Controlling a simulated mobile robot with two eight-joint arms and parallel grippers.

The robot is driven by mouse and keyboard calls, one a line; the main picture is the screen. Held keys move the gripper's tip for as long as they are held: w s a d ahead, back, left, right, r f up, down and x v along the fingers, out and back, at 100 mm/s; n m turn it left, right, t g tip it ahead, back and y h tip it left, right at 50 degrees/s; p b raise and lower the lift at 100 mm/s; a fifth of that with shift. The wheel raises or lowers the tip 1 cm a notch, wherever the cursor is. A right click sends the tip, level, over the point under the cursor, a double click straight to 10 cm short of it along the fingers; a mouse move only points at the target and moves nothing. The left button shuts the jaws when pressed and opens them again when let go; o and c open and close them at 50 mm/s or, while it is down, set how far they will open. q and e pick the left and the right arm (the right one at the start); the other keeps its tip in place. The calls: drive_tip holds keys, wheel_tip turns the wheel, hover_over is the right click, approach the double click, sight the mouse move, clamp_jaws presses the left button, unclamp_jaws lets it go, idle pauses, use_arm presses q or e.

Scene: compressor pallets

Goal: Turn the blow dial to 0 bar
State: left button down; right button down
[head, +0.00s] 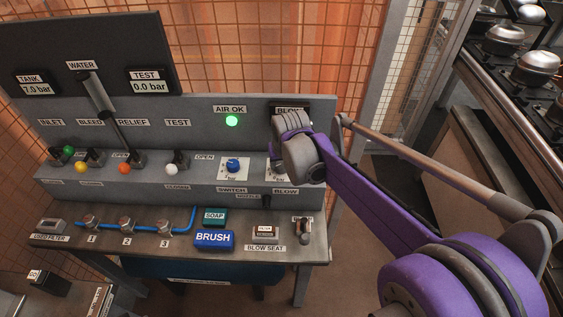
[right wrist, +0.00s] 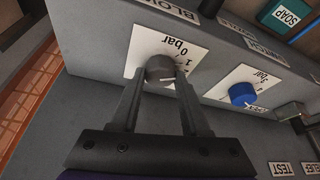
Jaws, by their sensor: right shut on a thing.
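The blow dial (right wrist: 160,68) is a grey round knob on a white scale plate marked in bar, next to the BLOW label (right wrist: 184,11) in the right wrist view. My right gripper (right wrist: 158,78) has its two fingers on either side of the knob and is shut on it. A light mark shows on the knob's lower right edge, but I cannot read its setting surely. In the head view my right wrist (head: 297,150) hides most of the dial. My left gripper is not in view.
A blue dial (head: 233,165) on its own white plate sits beside the blow dial. Lever valves with coloured knobs line the panel to the left. A green AIR OK lamp (head: 232,121) is lit. The shelf below holds a blue brush block (head: 214,240) and a soap block (head: 214,216).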

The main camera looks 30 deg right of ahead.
drive_tip(key=shift+n, duration=0.4)
drive_tip(key=shift+d+n+y, duration=0.1)
drive_tip(key=shift+n+y, duration=0.45)
drive_tip(key=shift+n, duration=0.75)
drive_tip(key=shift+d+n+y, duration=0.1)
drive_tip(key=shift+n+y, duration=0.45)
drive_tip(key=shift+n, duration=0.75)
drive_tip(key=shift+c, duration=1.9)
unclamp_jaws()
drive_tip(key=shift+r, duration=0.15)
drive_tip(key=v, duration=1)
drive_tip(key=shift+s+r+p, duration=0.2)
drive_tip(key=shift+s+p, duration=0.05)
drive_tip(key=shift+p, duration=0.2)
